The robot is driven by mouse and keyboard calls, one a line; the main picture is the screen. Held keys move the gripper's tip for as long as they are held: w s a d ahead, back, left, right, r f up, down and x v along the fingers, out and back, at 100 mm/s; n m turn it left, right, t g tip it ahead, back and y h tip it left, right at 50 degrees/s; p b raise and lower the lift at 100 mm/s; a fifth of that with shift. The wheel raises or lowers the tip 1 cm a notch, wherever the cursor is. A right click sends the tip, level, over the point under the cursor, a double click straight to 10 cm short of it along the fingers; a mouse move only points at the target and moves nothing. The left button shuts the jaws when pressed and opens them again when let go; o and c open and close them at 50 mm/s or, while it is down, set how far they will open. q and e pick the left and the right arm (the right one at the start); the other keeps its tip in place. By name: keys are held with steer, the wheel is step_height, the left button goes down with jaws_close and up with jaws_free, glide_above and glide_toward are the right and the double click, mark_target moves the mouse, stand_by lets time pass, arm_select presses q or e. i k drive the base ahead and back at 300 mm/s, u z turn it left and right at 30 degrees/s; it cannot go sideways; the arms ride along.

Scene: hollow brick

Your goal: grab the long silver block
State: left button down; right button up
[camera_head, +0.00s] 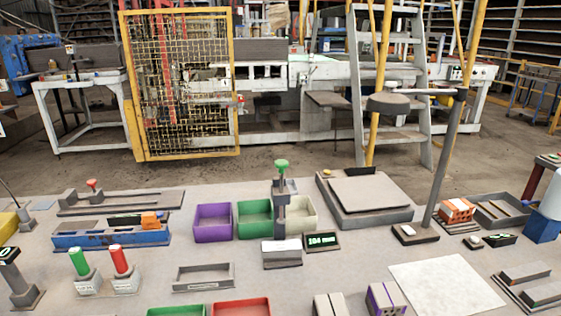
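Several grey or silvery pieces lie on the table, and I cannot tell for certain which is the long silver block. Two long grey blocks lie side by side in a rack at the lower right, an upper one (525,272) and a lower one (546,292). A pale grey block (329,305) is cut off by the bottom edge beside a purple-sided block (384,299). A light silvery piece (282,247) sits under the green-knobbed gauge (281,200). Neither of my grippers is in view.
Purple (212,223), green (255,219) and cream (300,216) bins stand mid-table near a display (322,241). A lamp post (444,170) rises at right. A pale sheet (446,285) lies bare at lower right. Red and green push-buttons (121,262) stand at left.

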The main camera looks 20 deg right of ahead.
mark_target(286, 250)
steer(key=z, duration=1.95)
steer(key=k, duration=1.1)
steer(key=u, duration=1.85)
steer(key=i, duration=0.5)
steer(key=u, duration=0.05)
